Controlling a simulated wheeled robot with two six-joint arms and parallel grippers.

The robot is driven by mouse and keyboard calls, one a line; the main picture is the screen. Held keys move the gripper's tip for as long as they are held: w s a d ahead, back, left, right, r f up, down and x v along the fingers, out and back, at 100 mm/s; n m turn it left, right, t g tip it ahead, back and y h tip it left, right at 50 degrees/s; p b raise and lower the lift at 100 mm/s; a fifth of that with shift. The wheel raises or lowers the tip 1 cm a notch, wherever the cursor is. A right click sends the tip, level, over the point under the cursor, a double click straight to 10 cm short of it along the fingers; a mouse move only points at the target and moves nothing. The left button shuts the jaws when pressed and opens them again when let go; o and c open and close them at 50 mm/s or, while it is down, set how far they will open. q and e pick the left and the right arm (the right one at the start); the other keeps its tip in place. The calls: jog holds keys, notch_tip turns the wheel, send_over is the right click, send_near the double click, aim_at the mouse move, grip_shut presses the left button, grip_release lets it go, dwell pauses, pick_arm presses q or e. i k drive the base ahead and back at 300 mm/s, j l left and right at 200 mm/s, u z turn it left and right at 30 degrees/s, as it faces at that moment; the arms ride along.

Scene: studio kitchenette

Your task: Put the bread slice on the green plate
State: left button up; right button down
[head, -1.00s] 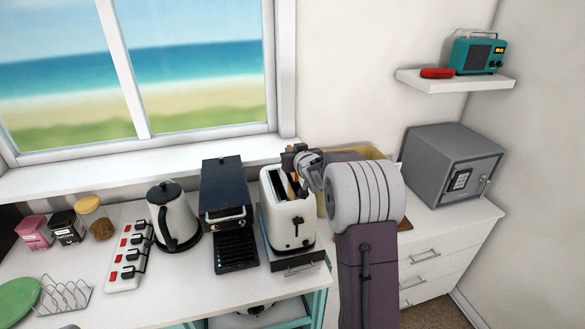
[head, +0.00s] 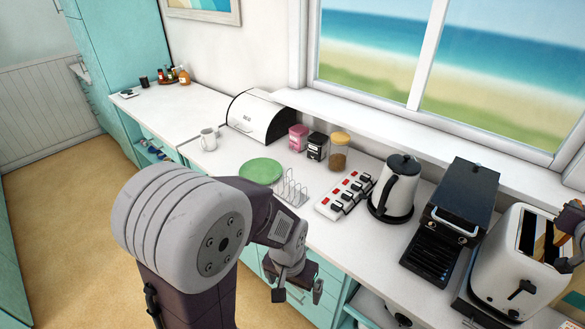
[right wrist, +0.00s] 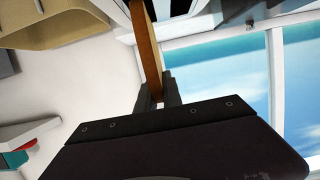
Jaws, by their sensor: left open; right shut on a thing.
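The green plate (head: 261,171) lies on the counter in the head view, left of the toast rack, and looks empty. The bread slice (right wrist: 147,50) shows edge-on with a brown crust in the right wrist view. My right gripper (right wrist: 158,98) is shut on it. In the head view this gripper is at the right edge, over the white toaster (head: 512,275). I cannot tell whether the slice is clear of the slot. My left gripper (head: 298,291) is open and empty, in front of the counter's front edge.
A wire toast rack (head: 291,190) stands right of the plate. A switched socket strip (head: 345,195), a kettle (head: 397,187) and a black coffee machine (head: 452,220) stand between rack and toaster. A bread bin (head: 258,117), mug (head: 208,139) and jars (head: 339,150) are behind.

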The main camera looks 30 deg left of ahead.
aim_at(266, 173)
jog(key=i+j, duration=0.15)
jog(key=j, duration=0.25)
jog(key=i+j, duration=0.15)
jog(key=j, duration=0.25)
jog(key=i+j, duration=0.15)
jog(key=j, duration=0.25)
jog(key=i+j+u, duration=0.1)
jog(key=j, duration=0.25)
jog(key=i+j, duration=0.2)
jog(key=j, duration=0.2)
jog(key=i+j, duration=0.15)
jog(key=j, duration=0.25)
jog(key=i+j, duration=0.2)
jog(key=j, duration=0.15)
